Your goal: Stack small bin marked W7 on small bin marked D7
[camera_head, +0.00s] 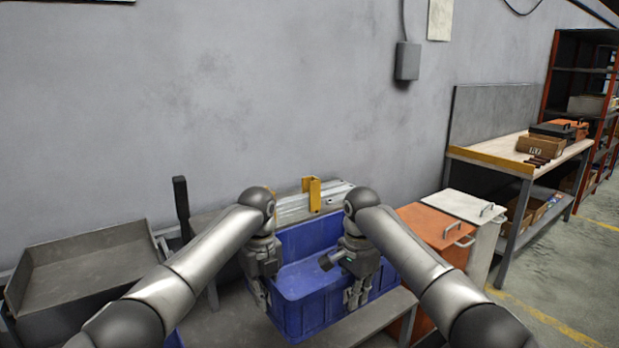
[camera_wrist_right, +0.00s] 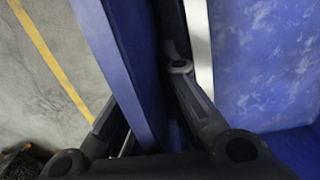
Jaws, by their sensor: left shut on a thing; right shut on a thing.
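A blue bin (camera_head: 304,314) is in the middle of the head view, over a grey bench top. My left gripper (camera_head: 263,297) is shut on its left side wall. My right gripper (camera_head: 356,296) is shut on its right side wall. In the right wrist view, the fingers of my right gripper (camera_wrist_right: 142,90) straddle a blue wall (camera_wrist_right: 118,70). No W7 or D7 marking is legible, so I cannot tell which bin this is. Whether it rests on something is hidden. Another blue piece (camera_head: 175,340) shows at the lower left, mostly behind my left arm.
A grey metal tray (camera_head: 85,262) stands at the left. A yellow bracket (camera_head: 312,194) and galvanized rails stand behind the bin. An orange cabinet (camera_head: 433,228) and a white cabinet (camera_head: 470,207) are close on the right. A workbench (camera_head: 500,152) stands farther right, beside open floor.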

